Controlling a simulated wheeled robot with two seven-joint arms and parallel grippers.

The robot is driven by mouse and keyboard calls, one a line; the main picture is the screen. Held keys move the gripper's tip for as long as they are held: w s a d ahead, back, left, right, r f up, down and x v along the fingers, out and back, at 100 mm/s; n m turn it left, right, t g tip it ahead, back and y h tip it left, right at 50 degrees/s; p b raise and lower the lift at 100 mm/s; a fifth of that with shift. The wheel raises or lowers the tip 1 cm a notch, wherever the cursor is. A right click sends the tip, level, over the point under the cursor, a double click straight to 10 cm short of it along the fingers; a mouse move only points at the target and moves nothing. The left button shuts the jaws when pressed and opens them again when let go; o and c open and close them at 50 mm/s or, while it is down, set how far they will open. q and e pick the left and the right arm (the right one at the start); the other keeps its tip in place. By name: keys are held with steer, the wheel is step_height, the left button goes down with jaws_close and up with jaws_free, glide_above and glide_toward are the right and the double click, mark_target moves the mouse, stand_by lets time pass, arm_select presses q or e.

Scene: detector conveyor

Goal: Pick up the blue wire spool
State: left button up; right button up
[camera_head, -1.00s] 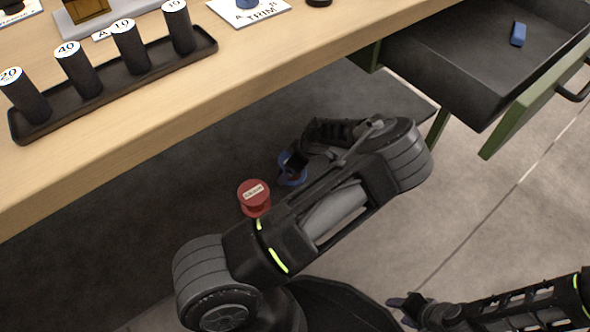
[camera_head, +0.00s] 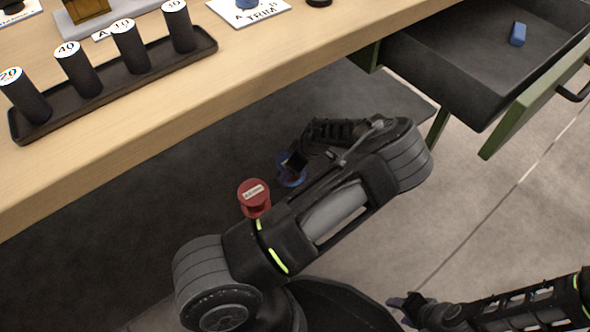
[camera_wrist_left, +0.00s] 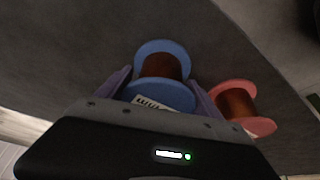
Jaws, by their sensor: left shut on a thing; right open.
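The blue wire spool (camera_head: 291,181) is low beside the table, partly hidden by my left arm and gripper in the head view. In the left wrist view the blue spool (camera_wrist_left: 162,93) shows two blue flanges, a copper-brown winding and a white label. My left gripper (camera_wrist_left: 163,82) has a finger on each side of it and is shut on it. In the head view this gripper (camera_head: 293,165) is dark and partly covered by its own arm. Whether the spool is clear of the floor I cannot tell. My right gripper (camera_head: 405,304) is open at the lower right, away from the spools.
A red wire spool (camera_head: 254,198) stands close to the left of the blue one; it is right beside it in the left wrist view (camera_wrist_left: 238,103). The wooden table (camera_head: 240,95) edge runs above. An open drawer (camera_head: 460,75) holds a small blue item (camera_head: 518,34).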

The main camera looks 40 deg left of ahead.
arm_select(q)
steer(key=shift+r, duration=0.1)
step_height(320, 180, up, 9)
steer(key=p, duration=0.4)
steer(key=shift+r, duration=0.45)
stand_by(0.6)
